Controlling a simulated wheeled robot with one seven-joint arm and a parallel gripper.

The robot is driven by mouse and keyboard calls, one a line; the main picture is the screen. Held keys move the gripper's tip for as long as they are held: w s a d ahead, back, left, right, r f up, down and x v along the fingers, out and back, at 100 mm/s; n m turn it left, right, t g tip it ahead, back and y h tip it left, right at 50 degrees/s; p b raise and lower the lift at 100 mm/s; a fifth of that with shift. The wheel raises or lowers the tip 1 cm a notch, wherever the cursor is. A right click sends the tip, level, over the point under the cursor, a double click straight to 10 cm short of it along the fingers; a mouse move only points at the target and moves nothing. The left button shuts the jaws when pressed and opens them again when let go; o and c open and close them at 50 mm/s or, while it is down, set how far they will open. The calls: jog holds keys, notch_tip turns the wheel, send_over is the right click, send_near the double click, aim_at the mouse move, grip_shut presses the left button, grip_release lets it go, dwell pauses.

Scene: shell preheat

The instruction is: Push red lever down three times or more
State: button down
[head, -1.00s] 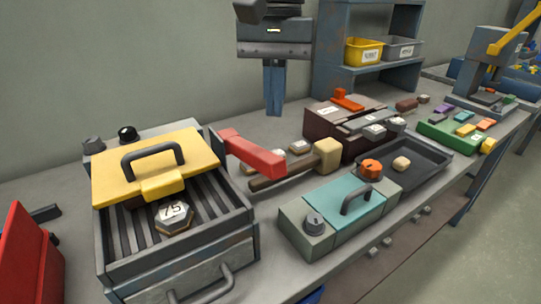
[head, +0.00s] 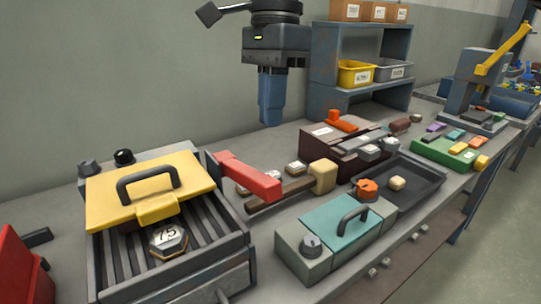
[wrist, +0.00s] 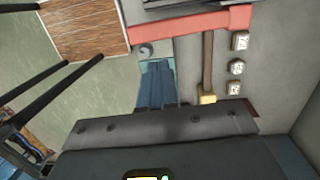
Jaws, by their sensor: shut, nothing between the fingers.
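The red lever (head: 248,178) sticks out from the right side of the grey ribbed unit (head: 172,278), slanting down to the right in the head view. It also shows in the wrist view as a long red bar (wrist: 200,28) along the top. My gripper (head: 270,122) is shut and empty, pointing down. It hangs behind and above the lever's free end in the head view, apart from it. Its blue fingers also show in the wrist view (wrist: 160,70), below the bar in the picture.
A yellow lid with a handle (head: 130,203) and a plate marked 75 (head: 168,241) sit on the unit. A mallet (head: 322,176) lies close to the lever. A teal-lidded box (head: 335,230), a dark tray (head: 415,185) and a shelf (head: 322,60) stand to the right.

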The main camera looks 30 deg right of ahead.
notch_tip(320, 180, up, 7)
jog(key=s+m+y, duration=0.1)
jog(key=m+y, duration=0.1)
jog(key=m, duration=3.4)
jog(key=shift+d+r+b, duration=0.2)
jog(key=shift+d+b, duration=0.15)
